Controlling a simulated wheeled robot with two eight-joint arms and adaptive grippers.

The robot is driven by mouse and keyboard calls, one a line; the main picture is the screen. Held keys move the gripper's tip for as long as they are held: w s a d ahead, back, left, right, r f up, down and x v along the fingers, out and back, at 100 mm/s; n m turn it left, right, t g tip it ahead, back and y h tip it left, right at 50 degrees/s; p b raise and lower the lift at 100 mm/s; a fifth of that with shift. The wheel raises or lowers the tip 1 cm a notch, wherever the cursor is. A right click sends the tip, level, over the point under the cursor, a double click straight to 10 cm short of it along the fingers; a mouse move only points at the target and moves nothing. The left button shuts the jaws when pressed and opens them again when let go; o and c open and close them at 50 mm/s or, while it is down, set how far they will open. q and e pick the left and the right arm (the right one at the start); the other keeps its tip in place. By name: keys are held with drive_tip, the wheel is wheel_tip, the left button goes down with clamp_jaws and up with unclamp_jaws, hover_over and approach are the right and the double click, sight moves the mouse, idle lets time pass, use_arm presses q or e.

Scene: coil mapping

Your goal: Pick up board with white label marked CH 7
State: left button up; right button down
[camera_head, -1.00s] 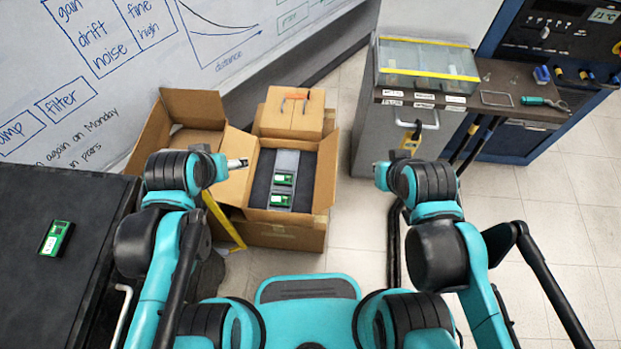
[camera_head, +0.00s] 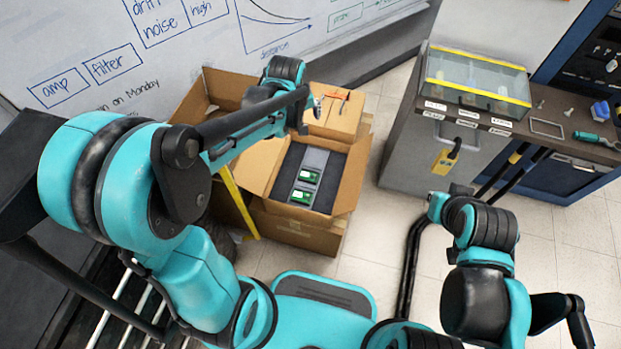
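Two green boards with white labels lie in the open cardboard box (camera_head: 347,190), one (camera_head: 308,176) behind the other (camera_head: 301,196), on a grey strip in the dark lining. Their label text is too small to read. My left arm reaches across from the left. Its gripper (camera_head: 317,105) is beyond the boards, seen small against the closed carton at the back, apart from the boards; its finger opening is unclear. My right gripper (camera_head: 434,203) is low at the right, away from the boards, with its fingers unclear. The left tabletop is mostly hidden by my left arm.
A closed carton (camera_head: 345,112) stands behind the open box. At the right, a bench (camera_head: 390,140) carries a clear case with a yellow-edged lid (camera_head: 478,82). A whiteboard (camera_head: 120,60) runs along the back left. Tiled floor (camera_head: 385,265) is free between the box and bench.

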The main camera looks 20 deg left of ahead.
use_arm(q)
drive_tip(key=w+f+n+g+b, duration=0.2)
drive_tip(key=w+f+n, duration=0.35)
drive_tip(key=f, duration=1.05)
drive_tip(key=n+g+b, duration=0.2)
drive_tip(key=n+b, duration=0.1)
drive_tip(key=n, duration=0.1)
hover_over(309, 176)
drive_tip(key=shift+m, duration=0.25)
wheel_tip(309, 176, down, 22)
drive_tip(key=shift+s+a+r, duration=0.1)
drive_tip(key=shift+s, duration=0.05)
drive_tip(key=f, duration=0.1)
drive_tip(key=f+b, duration=0.1)
drive_tip(key=f, duration=0.1)
drive_tip(key=f+b, duration=0.1)
drive_tip(key=f, duration=0.1)
drive_tip(key=shift+w+f, duration=0.1)
drive_tip(key=shift+w, duration=0.15)
drive_tip(key=shift+c, duration=0.9)
drive_tip(key=c, duration=1)
